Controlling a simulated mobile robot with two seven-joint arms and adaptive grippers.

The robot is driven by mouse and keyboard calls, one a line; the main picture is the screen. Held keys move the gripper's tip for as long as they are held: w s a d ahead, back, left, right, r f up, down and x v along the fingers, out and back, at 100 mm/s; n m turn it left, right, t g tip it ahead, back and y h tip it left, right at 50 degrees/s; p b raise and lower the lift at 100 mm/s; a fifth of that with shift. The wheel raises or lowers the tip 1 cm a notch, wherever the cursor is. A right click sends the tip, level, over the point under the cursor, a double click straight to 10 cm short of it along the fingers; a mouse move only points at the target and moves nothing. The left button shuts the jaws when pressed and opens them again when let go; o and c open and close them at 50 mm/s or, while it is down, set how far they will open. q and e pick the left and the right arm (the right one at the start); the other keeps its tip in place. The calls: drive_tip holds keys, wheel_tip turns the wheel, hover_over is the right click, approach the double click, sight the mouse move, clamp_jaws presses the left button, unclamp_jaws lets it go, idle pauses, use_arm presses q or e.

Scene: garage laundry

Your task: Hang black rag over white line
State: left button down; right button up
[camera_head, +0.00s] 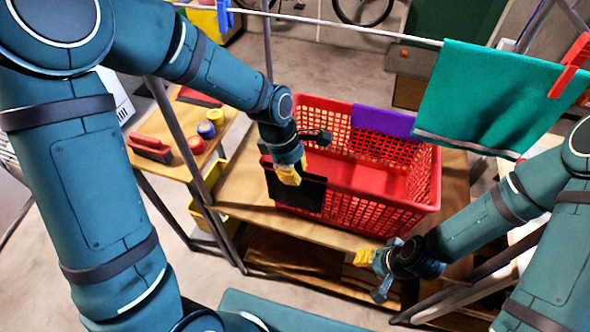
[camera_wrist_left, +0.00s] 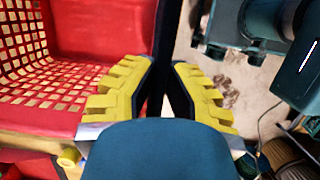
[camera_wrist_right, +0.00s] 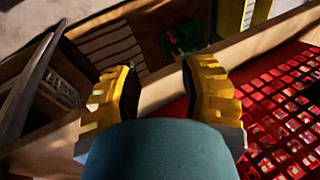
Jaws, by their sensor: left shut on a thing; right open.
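The black rag (camera_head: 298,192) hangs over the near left rim of the red basket (camera_head: 385,214). My left gripper (camera_head: 290,174) is shut on the rag's upper edge at the rim. In the left wrist view the rag (camera_wrist_left: 164,40) is a dark strip running between the yellow fingertips (camera_wrist_left: 163,88). The white line (camera_head: 340,23) runs across the top of the head view, above and beyond the basket. My right gripper (camera_head: 366,258) is open and empty in front of the basket, low near the shelf edge; its spread fingers (camera_wrist_right: 158,85) show in the right wrist view.
A teal cloth (camera_head: 488,98) hangs on the line at right with a red clothespin (camera_head: 572,65). A blue clothespin (camera_head: 225,15) sits on the line at left. A purple cloth (camera_head: 383,121) lies over the basket's far rim. A side table holds a red brush (camera_head: 150,148) and small tins.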

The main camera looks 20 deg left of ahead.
use_arm(q)
drive_tip(key=shift+d+p+v, duration=0.25)
drive_tip(key=shift+p+v, duration=0.5)
drive_tip(key=shift+v, duration=0.2)
drive_tip(key=shift+d+p+v, duration=0.2)
drive_tip(key=shift+p+v, duration=0.6)
drive_tip(key=shift+v, duration=0.15)
drive_tip(key=shift+d+p+v, duration=0.25)
drive_tip(key=shift+p+v, duration=0.5)
drive_tip(key=shift+v, duration=0.2)
drive_tip(key=shift+d+p+v, duration=0.15)
drive_tip(key=shift+p+v, duration=0.35)
drive_tip(key=shift+v, duration=0.2)
drive_tip(key=shift+d+p+v, duration=0.2)
drive_tip(key=shift+p+v, duration=0.3)
drive_tip(key=shift+v, duration=0.2)
use_arm(e)
wheel_tip(320, 180, up, 7)
drive_tip(key=w, duration=0.1)
drive_tip(key=shift+w+d, duration=0.2)
drive_tip(key=shift+w, duration=0.05)
